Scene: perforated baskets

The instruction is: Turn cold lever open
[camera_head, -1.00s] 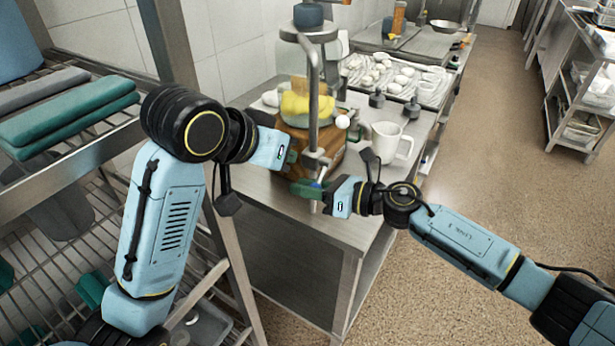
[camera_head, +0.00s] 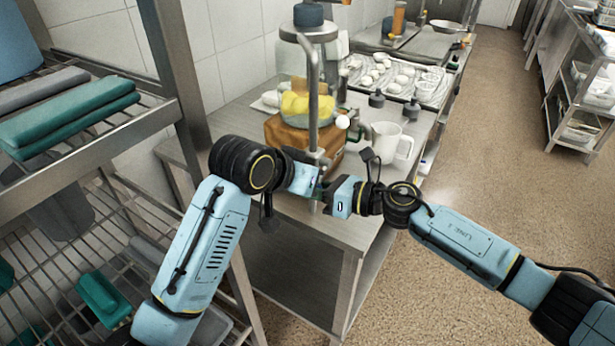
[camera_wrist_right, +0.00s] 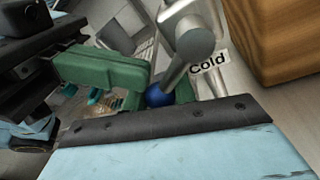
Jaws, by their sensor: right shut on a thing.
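The cold lever ends in a blue ball knob (camera_wrist_right: 158,95), seen in the right wrist view beside a white label reading "Cold" (camera_wrist_right: 208,64). The metal tap (camera_wrist_right: 192,40) rises just above it. My right gripper (camera_head: 326,192) is shut on the lever, with its green fingers on either side of the blue knob. In the head view the lever is hidden by the grippers. My left gripper (camera_head: 317,187) is close beside the right one, at the tap's post (camera_head: 314,100). Its fingers are too small and covered to tell open from shut.
A wooden block (camera_head: 290,135) and a glass vessel with yellow pieces (camera_head: 308,104) stand behind the tap. A white mug (camera_head: 386,142) and dark-topped bottles are to the right. A wire shelf (camera_head: 75,215) stands close on the left.

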